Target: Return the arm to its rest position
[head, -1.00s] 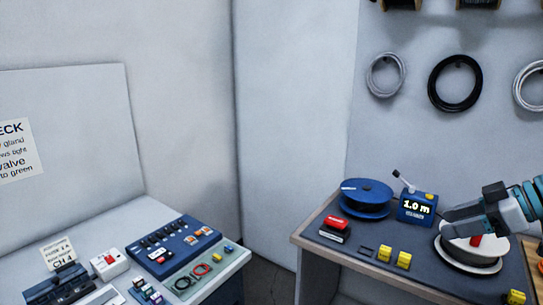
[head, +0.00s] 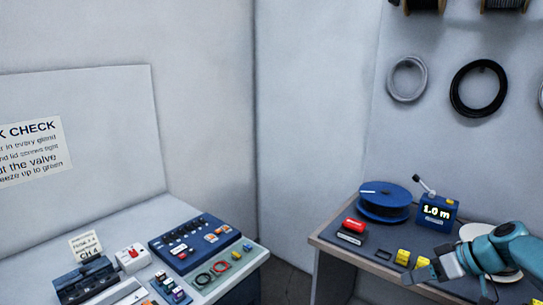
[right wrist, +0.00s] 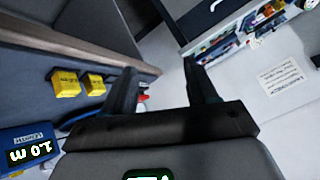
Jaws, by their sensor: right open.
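My right arm comes in from the right in the head view. Its gripper (head: 446,276) is over the front part of the right bench (head: 345,262), apart from the blue reel. In the right wrist view the gripper (right wrist: 160,76) has its two dark fingers spread, with nothing between them. My left gripper is in neither view.
The right bench holds a blue reel (head: 386,198), a meter reading 1.0 m (head: 437,212), a red-topped box (head: 352,231), yellow blocks (head: 403,257) and a white reel (head: 480,232) partly behind my arm. A gap separates the benches.

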